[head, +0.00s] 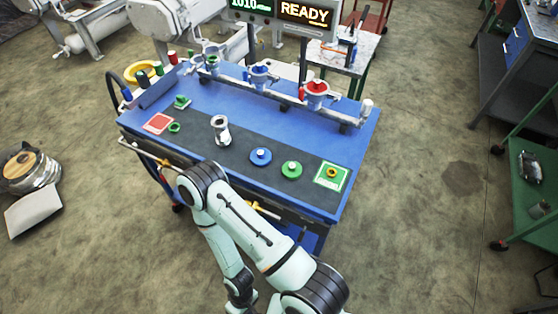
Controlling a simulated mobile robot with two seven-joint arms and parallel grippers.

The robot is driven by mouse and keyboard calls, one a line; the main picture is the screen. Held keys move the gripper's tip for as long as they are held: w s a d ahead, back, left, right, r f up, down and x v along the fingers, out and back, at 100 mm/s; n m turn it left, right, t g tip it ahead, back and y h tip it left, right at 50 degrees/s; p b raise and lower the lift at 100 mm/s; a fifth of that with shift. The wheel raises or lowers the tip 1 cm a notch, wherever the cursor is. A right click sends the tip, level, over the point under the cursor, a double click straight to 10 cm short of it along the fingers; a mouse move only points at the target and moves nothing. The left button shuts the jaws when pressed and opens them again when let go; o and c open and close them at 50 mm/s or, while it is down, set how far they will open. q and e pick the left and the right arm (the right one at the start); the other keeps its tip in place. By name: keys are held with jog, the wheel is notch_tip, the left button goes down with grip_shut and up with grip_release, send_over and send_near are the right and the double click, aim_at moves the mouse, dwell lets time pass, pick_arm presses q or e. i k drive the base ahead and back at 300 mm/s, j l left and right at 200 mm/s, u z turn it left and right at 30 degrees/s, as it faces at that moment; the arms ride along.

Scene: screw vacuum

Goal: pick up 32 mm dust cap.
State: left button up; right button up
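Two round caps lie on the dark mat on the blue cart: a blue cap (260,157) with a pale centre and a green cap (291,170) with a pale centre. A yellow ring-shaped piece (332,173) sits on a green-and-white square card at the right end of the mat. No size marking is readable, so I cannot tell which piece is the 32 mm dust cap. One of my arms bends over the cart's front edge, its elbow near the mat and its forearm hanging down in front. Neither gripper is visible.
A metal fitting (220,130) stands mid-mat. A raised rail carries ports, one with a red top (315,88). A READY display (305,14) hangs behind.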

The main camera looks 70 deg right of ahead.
aim_at(291, 170)
jog(key=k+l+u, duration=0.4)
jog(key=k+u, duration=0.4)
jog(key=k+l+u, duration=0.1)
jog(key=k+u, duration=0.15)
jog(key=k, duration=0.85)
